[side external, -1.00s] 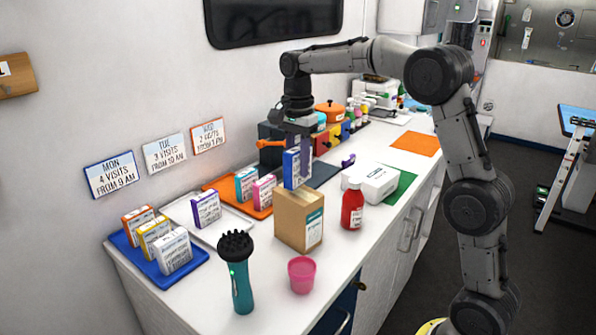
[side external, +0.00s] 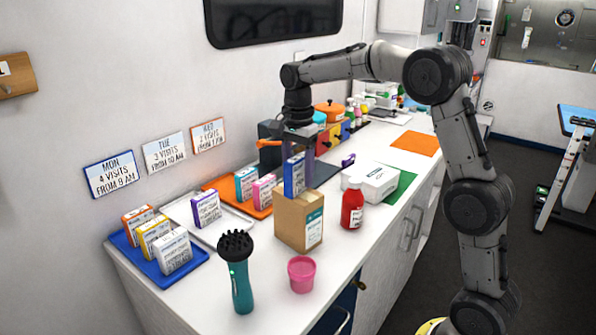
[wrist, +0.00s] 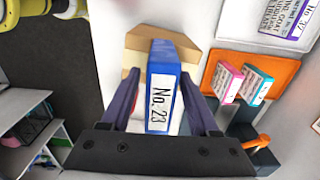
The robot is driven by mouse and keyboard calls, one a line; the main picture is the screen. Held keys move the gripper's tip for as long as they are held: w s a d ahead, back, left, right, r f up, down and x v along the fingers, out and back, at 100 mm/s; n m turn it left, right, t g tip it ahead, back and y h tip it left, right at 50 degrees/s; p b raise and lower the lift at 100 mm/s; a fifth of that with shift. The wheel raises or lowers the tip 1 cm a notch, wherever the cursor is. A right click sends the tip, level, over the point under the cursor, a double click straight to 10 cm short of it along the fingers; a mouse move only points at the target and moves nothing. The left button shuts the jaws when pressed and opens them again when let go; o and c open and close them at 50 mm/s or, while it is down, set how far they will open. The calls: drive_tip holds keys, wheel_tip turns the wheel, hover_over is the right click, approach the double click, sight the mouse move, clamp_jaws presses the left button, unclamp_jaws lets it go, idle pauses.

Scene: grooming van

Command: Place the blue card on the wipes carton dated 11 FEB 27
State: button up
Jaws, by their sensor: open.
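The blue card (side external: 294,175), a thin upright box labelled "No. 23" in the wrist view (wrist: 160,95), stands at the top of a brown carton (side external: 290,225). Its lower edge appears to meet the carton's top. My gripper (side external: 300,172) is around the card from above, with its fingers open on both sides. The wrist view shows the open gripper (wrist: 162,110) and the brown carton (wrist: 133,58) beyond the card. The carton's label is too small to read for a date. A white carton (side external: 370,183) lies on a green mat, its print also unreadable.
A red bottle (side external: 352,205), pink cup (side external: 302,275) and teal brush (side external: 238,275) stand near the brown carton. Blue (side external: 195,262), silver (side external: 235,228) and orange (side external: 222,184) trays hold small boxes to its left. An orange mat (side external: 415,144) farther back is clear.

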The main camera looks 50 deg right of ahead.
drive_tip(key=shift+r, duration=0.15)
wheel_tip(320, 180, up, 11)
drive_tip(key=shift+f, duration=0.1)
drive_tip(key=shift+s+r, duration=0.1)
drive_tip(key=shift+r, duration=0.6)
drive_tip(key=s+a+r+n+t, duration=0.1)
drive_tip(key=s+a+n+t, duration=0.1)
drive_tip(key=s+a+n, duration=0.4)
drive_tip(key=s+a+f+n+t, duration=0.1)
drive_tip(key=s+f+n, duration=0.5)
drive_tip(key=s, duration=0.4)
drive_tip(key=s+a+f+n+t, duration=0.2)
drive_tip(key=s+f+n, duration=0.4)
drive_tip(key=s, duration=0.5)
drive_tip(key=shift+s+f+t, duration=0.2)
drive_tip(key=shift+f+t, duration=0.1)
drive_tip(key=shift+f, duration=0.05)
